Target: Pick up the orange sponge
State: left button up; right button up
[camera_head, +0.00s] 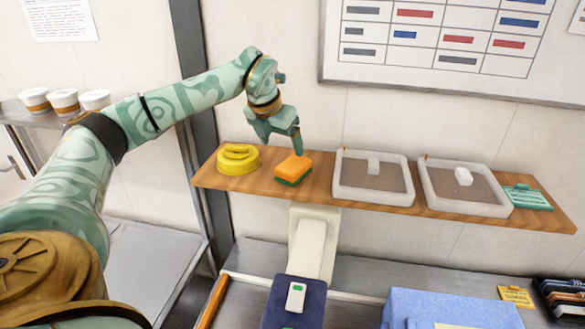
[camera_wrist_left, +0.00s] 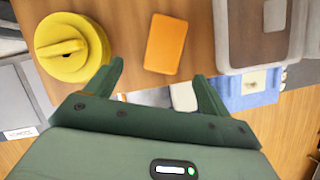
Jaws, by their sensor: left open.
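The orange sponge (camera_head: 293,168), orange on top with a green underside, lies on the wooden shelf (camera_head: 395,205) between a yellow lidded object and a white tray. In the left wrist view the sponge (camera_wrist_left: 165,44) shows as an orange rectangle beyond the fingertips, between their two lines. My left gripper (camera_head: 297,148) is just above and behind the sponge in the head view, its fingers pointing down. In the wrist view the left gripper (camera_wrist_left: 158,70) is open with nothing between its fingers. My right gripper is in neither view.
The yellow round object (camera_head: 238,160) sits left of the sponge and also shows in the wrist view (camera_wrist_left: 88,68). Two white-rimmed trays (camera_head: 409,190) and a green rack (camera_head: 528,197) stand to the right.

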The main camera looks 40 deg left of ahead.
aim_at(293, 164)
pick_arm(q)
jog(key=w+f, duration=0.3)
jog(key=shift+d+f, duration=0.15)
jog(key=shift+f, duration=0.05)
jog(key=shift+w+f+p, duration=0.15)
jog(key=shift+f+p, duration=0.15)
jog(key=shift+f, duration=0.3)
jog(key=x, duration=0.1)
jog(key=p+x, duration=0.1)
jog(key=x, duration=0.2)
jog(key=shift+s+d+f, duration=0.1)
jog(key=shift+s+f, duration=0.1)
jog(key=shift+s, duration=0.05)
jog(key=shift+w+f, duration=0.15)
jog(key=shift+f, duration=0.05)
jog(key=shift+c, duration=0.3)
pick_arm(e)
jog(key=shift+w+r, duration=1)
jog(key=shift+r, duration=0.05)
pick_arm(q)
jog(key=shift+r, duration=0.1)
jog(key=c, duration=1)
jog(key=shift+c, duration=0.3)
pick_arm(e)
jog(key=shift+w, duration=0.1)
